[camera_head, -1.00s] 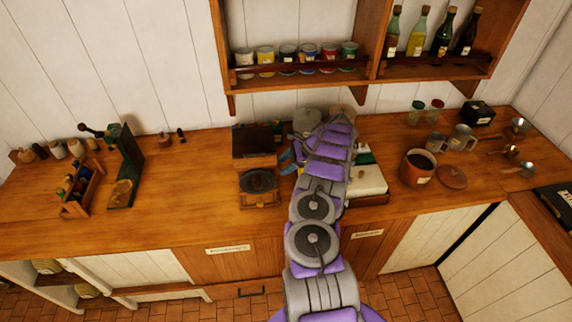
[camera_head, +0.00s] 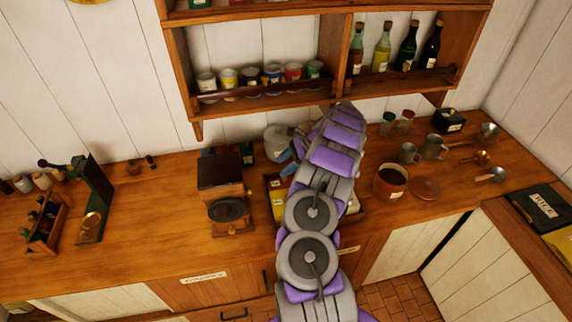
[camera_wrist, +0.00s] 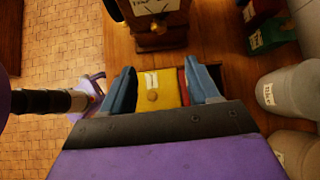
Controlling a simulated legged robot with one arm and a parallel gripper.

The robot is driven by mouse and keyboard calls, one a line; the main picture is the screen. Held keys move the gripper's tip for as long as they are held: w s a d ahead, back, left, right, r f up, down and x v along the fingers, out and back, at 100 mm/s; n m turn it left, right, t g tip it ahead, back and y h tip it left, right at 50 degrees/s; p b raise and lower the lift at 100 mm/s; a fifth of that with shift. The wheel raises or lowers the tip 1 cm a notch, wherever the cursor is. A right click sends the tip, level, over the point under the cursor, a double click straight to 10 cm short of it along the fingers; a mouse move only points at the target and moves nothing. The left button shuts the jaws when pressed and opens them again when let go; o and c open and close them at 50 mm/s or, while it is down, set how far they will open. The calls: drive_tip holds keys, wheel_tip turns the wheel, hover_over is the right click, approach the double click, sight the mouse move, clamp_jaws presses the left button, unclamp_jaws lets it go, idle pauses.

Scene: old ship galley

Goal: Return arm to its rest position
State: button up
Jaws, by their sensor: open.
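My arm, purple and grey, reaches forward over the counter. My gripper's blue fingers show partly in the head view (camera_head: 292,158), just right of the coffee mill, with the rest hidden behind the arm. In the wrist view my gripper (camera_wrist: 163,82) is open, its fingers spread wide. A yellow labelled packet (camera_wrist: 162,86) shows between them in the picture, lying below in a wooden tray; I see no grip on it. In the head view the yellow packet (camera_head: 278,208) lies in the tray (camera_head: 268,184), which my arm partly covers.
The coffee mill (camera_head: 222,187) stands close left of my arm. A grey canister (camera_head: 277,140) is behind the gripper. A brown pot (camera_head: 390,181) and mugs stand to the right. The shelf (camera_head: 270,100) overhangs behind. Counter left of the mill has free room.

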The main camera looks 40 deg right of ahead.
drive_tip(key=w+a+r+n+b, duration=0.1)
drive_tip(key=a+r+n, duration=0.1)
drive_tip(key=a, duration=0.3)
drive_tip(key=w+a+r+n+g+b, duration=0.1)
drive_tip(key=a+r+n+b, duration=0.1)
drive_tip(key=a, duration=0.4)
drive_tip(key=w+a+r+n+g+y+b, duration=0.1)
drive_tip(key=a+r+n+b, duration=0.1)
drive_tip(key=a, duration=0.3)
drive_tip(key=shift+a+r, duration=0.4)
drive_tip(key=s+a+r+n+g+h+b, duration=0.1)
drive_tip(key=s+a+r+n+g+b, duration=0.1)
drive_tip(key=s+a+n+b, duration=0.45)
drive_tip(key=s+a+r+n+g+h+b, duration=0.1)
drive_tip(key=s+a+r+n+g, duration=0.15)
drive_tip(key=s+a, duration=0.8)
drive_tip(key=s+a+f+n+h+b, duration=0.2)
drive_tip(key=s+f+n+h+b, duration=0.1)
drive_tip(key=s, duration=0.8)
drive_tip(key=s+a+f+n+h+b, duration=0.2)
drive_tip(key=s+f+n+b, duration=0.3)
drive_tip(key=s, duration=0.6)
wheel_tip(320, 180, down, 2)
drive_tip(key=shift+f+n+h, duration=0.25)
drive_tip(key=shift+n+h, duration=0.05)
drive_tip(key=shift+h, duration=0.4)
